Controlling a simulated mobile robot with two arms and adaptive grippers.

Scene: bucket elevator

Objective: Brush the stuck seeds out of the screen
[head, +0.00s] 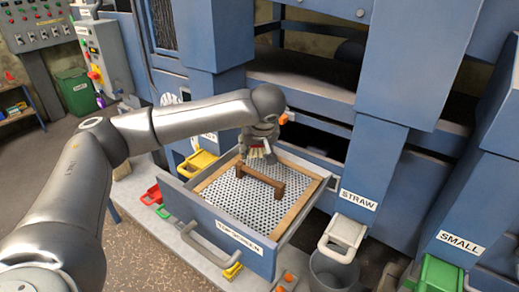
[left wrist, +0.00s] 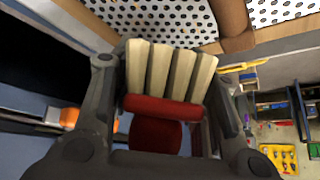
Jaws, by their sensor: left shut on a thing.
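The screen (head: 232,196) is a perforated metal sheet in a wooden frame, set in an open blue drawer (head: 205,215) whose front label seems to read "TOP SCREEN". A brown wooden bar (head: 262,180) lies across it. My left gripper (head: 260,150) is over the back part of the screen, shut on a brush. In the left wrist view the brush (left wrist: 165,75) has cream bristle tufts and a red body between my fingers; the screen's holes (left wrist: 160,18) show beyond the tufts. I cannot tell whether the bristles touch the screen. Stuck seeds are too small to make out. My right gripper is not in view.
Blue machine columns stand behind and right of the drawer, one labelled "STRAW" (head: 358,200). A grey bucket (head: 334,270) stands below right. Yellow (head: 198,162), red (head: 151,195) and green (head: 440,275) bins or handles are around. The floor at left is open.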

